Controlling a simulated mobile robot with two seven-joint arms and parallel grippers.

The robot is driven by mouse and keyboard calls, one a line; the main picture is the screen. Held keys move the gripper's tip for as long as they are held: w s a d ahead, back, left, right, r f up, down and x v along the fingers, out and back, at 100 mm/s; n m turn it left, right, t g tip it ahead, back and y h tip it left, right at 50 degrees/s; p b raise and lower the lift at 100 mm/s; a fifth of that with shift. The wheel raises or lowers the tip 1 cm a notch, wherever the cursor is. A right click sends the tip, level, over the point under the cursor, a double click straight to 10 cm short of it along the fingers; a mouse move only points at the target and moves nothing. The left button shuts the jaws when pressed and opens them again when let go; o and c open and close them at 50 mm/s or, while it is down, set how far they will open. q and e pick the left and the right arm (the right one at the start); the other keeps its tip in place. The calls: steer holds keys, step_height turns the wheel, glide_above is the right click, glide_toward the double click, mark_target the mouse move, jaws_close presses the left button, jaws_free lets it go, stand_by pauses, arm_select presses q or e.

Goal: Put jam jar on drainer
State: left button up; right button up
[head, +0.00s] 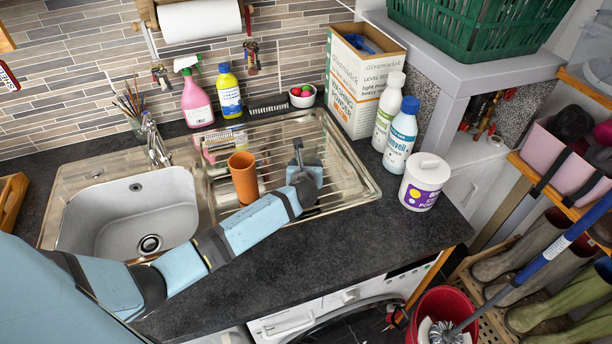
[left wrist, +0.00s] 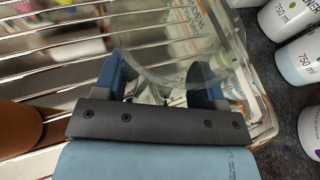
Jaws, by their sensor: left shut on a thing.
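My left gripper (head: 298,150) is over the ribbed metal drainer (head: 345,184), right of an orange-brown cup. In the left wrist view its two blue fingers (left wrist: 163,82) are shut on a clear glass thing, which looks like the jam jar (left wrist: 165,38). The jar's curved see-through wall shows between and beyond the fingers, with the drainer's bars behind it. In the head view the jar is hard to make out behind the gripper. I cannot tell whether its base touches the bars. My right gripper is in neither view.
The orange-brown cup (head: 243,177) stands close to my left arm on the drainer. The sink bowl (head: 110,219) is to the left. A cardboard box (head: 353,92), white bottles (head: 401,139) and a white tub (head: 423,184) line the right side. The front worktop is clear.

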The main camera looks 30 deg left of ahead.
arm_select(q)
steer(key=shift+f, duration=2.05)
steer(key=o, duration=1.1)
steer(key=shift+f, duration=0.15)
steer(key=shift+o, duration=0.2)
steer(key=v, duration=1.2)
steer(key=shift+s, duration=0.1)
